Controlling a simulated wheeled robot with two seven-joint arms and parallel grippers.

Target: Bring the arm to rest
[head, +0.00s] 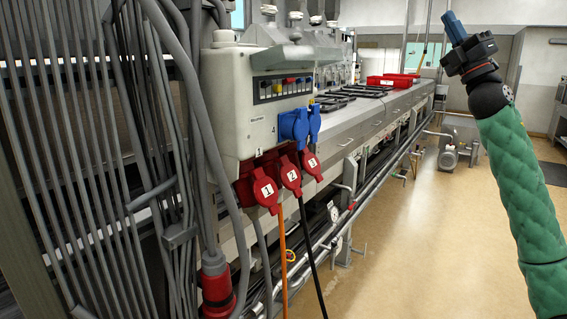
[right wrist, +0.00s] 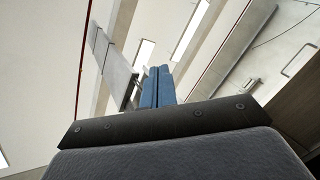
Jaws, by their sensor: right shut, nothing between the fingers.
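My right arm (head: 525,190), in a green quilted sleeve, rises along the right side of the head view. Its gripper (head: 453,25) has blue fingers and points up and slightly left, high above the floor. The gripper is shut and empty. In the right wrist view the two blue fingers (right wrist: 157,86) stand close together against the ceiling, with nothing between them. My left gripper shows in neither view.
A socket box (head: 240,100) with red and blue connectors stands left of centre, beside grey cables. A long metal machine (head: 350,125) runs back from it. Tan floor (head: 420,240) between machine and arm is clear. A small motor (head: 448,152) stands farther back.

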